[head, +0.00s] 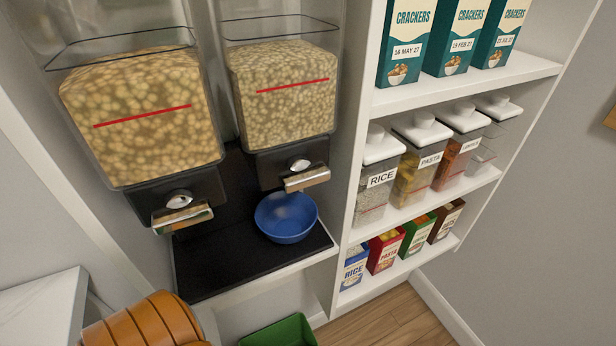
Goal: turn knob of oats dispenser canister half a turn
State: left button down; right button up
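Two clear dispenser canisters hang side by side, both filled with tan pieces and marked with a red line. The left canister (145,125) holds coarser-looking pieces; the right canister (283,100) holds finer ones. I see no readable label on either, so I cannot tell which holds oats. Below each is a dark housing with a metallic knob: the left knob (181,213) and the right knob (306,179). A blue bowl (287,217) stands on the black mat (215,268) below the right knob. Neither of my grippers is in view.
A white shelf unit (350,150) stands close on the right, with cracker boxes (458,38), lidded canisters labelled rice and pasta (417,165), and small packets (387,250). A green bin (280,332) is below. A pale counter (40,308) is at lower left.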

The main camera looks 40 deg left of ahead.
aim_at(299, 173)
jog(key=u, duration=0.45)
jog(key=i+l+u, duration=0.1)
jog(key=u, duration=0.35)
jog(key=l+u, duration=0.1)
jog(key=u, duration=0.3)
jog(key=i+l+u, duration=0.1)
jog(key=u, duration=0.35)
jog(key=l+u, duration=0.1)
jog(key=k+l, duration=0.05)
